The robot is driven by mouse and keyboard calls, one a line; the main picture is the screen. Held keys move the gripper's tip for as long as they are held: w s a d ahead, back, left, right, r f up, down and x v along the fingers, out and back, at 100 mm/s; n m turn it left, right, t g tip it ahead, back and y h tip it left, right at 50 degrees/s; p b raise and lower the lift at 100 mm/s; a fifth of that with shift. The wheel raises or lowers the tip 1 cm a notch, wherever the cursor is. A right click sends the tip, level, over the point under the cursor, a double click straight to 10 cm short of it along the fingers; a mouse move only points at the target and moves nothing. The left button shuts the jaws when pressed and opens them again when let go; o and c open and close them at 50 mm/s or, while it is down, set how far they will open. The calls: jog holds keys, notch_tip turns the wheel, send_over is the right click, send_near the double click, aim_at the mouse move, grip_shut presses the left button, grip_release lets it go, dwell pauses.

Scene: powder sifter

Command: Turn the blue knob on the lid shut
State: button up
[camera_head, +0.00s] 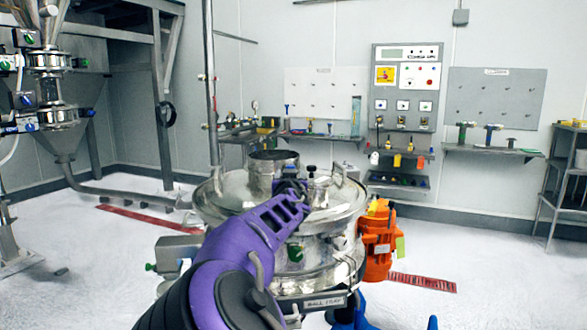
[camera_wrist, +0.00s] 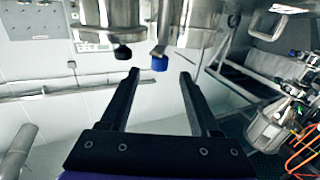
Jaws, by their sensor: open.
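The round steel sifter (camera_head: 226,200) stands in the middle of the head view, with my purple arm reaching over its lid. My gripper (camera_head: 290,186) is at the lid, its fingers small and partly hidden there. In the wrist view my gripper (camera_wrist: 159,73) is open, with two black fingers apart and nothing between them. The blue knob (camera_wrist: 159,62) appears just beyond the fingertips, in line with the gap and apart from both fingers. It sits on a steel fitting (camera_wrist: 180,22). I cannot make out the blue knob in the head view.
A black knob (camera_wrist: 122,52) on a steel cylinder (camera_wrist: 108,15) sits left of the blue knob. In the head view, an open steel port (camera_head: 273,160) rises from the lid, an orange motor (camera_head: 378,240) stands to the right, and a green knob (camera_head: 295,253) is on the sifter's side.

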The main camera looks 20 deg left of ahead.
aim_at(291, 166)
jog(key=p+x, duration=0.1)
jog(key=x, duration=0.5)
jog(key=shift+w, duration=0.3)
jog(key=shift+c, duration=0.3)
grip_shut()
